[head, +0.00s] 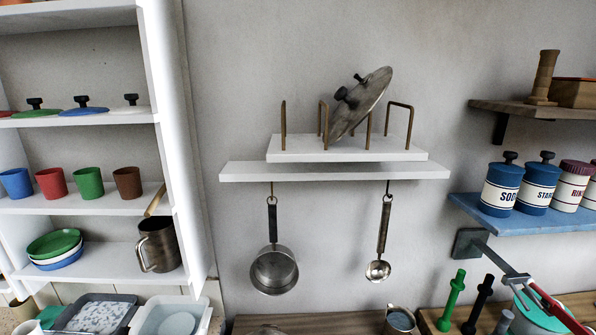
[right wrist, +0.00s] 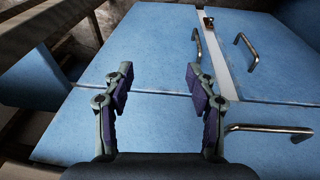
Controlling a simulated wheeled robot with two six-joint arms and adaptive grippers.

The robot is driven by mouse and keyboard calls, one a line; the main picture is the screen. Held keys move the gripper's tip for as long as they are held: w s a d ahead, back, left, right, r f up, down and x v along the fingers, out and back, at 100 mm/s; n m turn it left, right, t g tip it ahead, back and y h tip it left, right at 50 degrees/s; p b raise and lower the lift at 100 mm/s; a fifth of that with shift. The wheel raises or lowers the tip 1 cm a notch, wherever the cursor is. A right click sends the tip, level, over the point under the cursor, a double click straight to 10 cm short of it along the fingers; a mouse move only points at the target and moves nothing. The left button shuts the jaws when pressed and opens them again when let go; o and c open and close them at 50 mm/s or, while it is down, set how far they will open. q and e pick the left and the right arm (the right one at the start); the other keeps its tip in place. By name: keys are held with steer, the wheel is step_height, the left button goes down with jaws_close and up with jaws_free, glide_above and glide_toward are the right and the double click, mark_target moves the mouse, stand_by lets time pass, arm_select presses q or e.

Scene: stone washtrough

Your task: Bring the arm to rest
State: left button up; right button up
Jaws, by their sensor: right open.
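My right gripper (right wrist: 156,80) shows in the right wrist view, with its two fingers spread wide apart. Nothing is between the fingers. Beyond them is a blue cabinet front (right wrist: 160,60) with metal bar handles, and the fingers look clear of it. Neither gripper shows in the head view, and my left gripper is in no frame.
A wall shelf (head: 235,172) carries a rack holding tilted lids (head: 365,97); a pan (head: 273,270) and a ladle (head: 379,270) hang below. White shelving (head: 80,206) with cups stands left. Canisters (head: 503,187) stand on a blue shelf (head: 520,219) at right.

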arm_select(q)
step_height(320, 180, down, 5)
steer(key=b, duration=0.4)
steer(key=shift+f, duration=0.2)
arm_select(e)
steer(key=s+f+g, duration=0.1)
steer(key=s+f, duration=1.5)
steer(key=f, duration=0.1)
steer(key=shift+s+d+f, duration=0.15)
steer(key=shift+d+f, duration=0.15)
steer(key=shift+d, duration=0.05)
